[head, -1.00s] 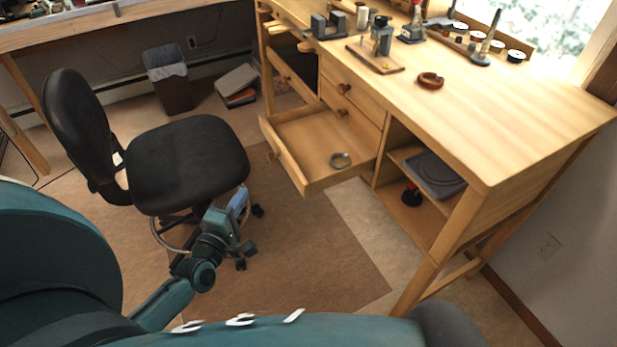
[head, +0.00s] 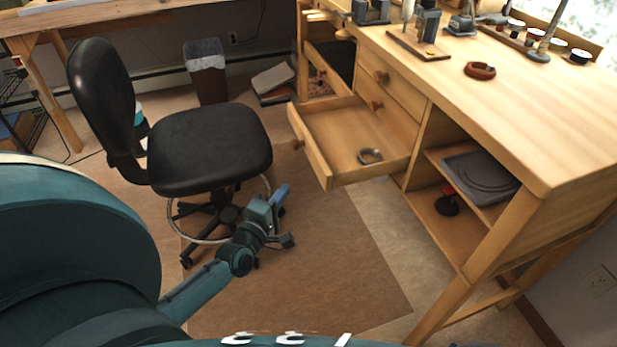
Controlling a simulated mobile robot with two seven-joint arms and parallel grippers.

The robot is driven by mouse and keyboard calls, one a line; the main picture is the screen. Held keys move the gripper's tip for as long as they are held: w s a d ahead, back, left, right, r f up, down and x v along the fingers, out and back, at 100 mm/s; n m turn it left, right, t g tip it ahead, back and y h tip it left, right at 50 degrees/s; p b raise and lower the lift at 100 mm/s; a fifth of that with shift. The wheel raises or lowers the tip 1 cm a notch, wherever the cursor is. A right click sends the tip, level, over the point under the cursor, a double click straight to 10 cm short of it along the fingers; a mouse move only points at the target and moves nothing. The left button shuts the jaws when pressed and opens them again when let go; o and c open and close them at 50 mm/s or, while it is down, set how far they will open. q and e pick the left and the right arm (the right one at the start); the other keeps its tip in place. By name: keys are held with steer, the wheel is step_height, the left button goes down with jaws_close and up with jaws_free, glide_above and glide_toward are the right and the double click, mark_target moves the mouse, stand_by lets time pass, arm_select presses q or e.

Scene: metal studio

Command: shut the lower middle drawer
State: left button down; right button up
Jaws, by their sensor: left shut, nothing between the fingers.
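The lower middle drawer (head: 345,172) of the wooden workbench is pulled out, with its front panel facing left toward the chair. A small grey ring-shaped object (head: 370,156) lies inside it near the right side. My left gripper (head: 281,194) is shut and empty. In the picture it is below and left of the drawer front, beside the chair's base, and apart from the drawer. My right gripper is not in view.
A black office chair (head: 209,148) stands left of the drawer. The workbench (head: 540,120) carries tools and a brown ring (head: 480,70). Open shelves (head: 440,215) are right of the drawer. A bin (head: 206,80) and books (head: 273,80) are behind. The brown mat (head: 330,270) is clear in front.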

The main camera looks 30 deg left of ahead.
arm_select(q)
glide_toward(316, 165)
steer(key=w+a, duration=0.3)
steer(key=shift+w+d, duration=1.15)
steer(key=shift+w, duration=0.3)
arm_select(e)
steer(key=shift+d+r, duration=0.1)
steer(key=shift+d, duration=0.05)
arm_select(q)
steer(key=shift+d, duration=0.1)
